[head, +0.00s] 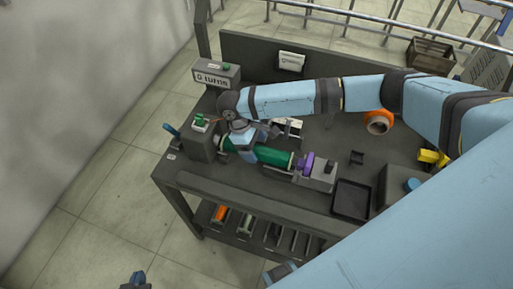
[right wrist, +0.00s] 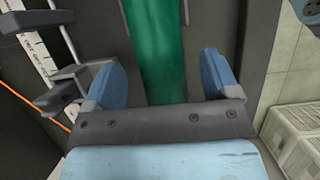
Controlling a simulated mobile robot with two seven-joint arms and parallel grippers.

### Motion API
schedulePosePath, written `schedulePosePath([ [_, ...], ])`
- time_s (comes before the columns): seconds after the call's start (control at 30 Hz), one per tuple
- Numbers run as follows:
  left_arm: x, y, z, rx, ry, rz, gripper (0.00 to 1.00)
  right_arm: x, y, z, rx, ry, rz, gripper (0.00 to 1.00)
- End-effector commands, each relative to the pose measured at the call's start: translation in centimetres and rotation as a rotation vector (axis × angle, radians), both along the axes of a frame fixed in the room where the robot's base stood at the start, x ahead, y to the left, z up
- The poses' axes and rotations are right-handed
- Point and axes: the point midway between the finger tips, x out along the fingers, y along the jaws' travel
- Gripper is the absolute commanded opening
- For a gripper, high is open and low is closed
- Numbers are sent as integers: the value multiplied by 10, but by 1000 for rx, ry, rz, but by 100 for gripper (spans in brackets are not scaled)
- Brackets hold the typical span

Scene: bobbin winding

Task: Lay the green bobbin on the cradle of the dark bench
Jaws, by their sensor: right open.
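The green bobbin (head: 272,156) lies lengthwise on the dark bench (head: 240,189), between a grey block at its left and a purple-collared end piece (head: 308,163) at its right. My right gripper (head: 247,140) is over the bobbin's left part. In the right wrist view the green bobbin (right wrist: 158,45) runs between the blue fingers of the open right gripper (right wrist: 162,82), with gaps on both sides. My left gripper (head: 135,281) shows only in part at the bottom edge, away from the bench; its jaws cannot be made out. I cannot single out the cradle for sure.
A black tray (head: 351,199) and a small dark bracket (head: 357,157) are right of the end piece. An orange ring-shaped spool (head: 379,121) stands behind. A lower shelf holds an orange spool (head: 220,213) and others. My right arm crosses above the bench's back half.

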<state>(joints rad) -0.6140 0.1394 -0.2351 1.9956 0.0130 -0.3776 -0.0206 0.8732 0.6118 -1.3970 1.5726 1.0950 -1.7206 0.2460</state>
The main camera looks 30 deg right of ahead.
Motion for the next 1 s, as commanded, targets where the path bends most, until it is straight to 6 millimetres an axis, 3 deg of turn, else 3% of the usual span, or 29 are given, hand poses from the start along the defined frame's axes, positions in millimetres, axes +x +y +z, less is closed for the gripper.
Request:
schedulePosePath([
  [0.3,0,0,-4,0,0,0,0,21,18,63,3,-4,0,81],
  [0.5,0,0,-5,1,2,0,0,28,25,89,3,-1,1,81],
  [1.0,-1,0,-6,1,4,0,0,30,27,98,1,0,0,81],
])
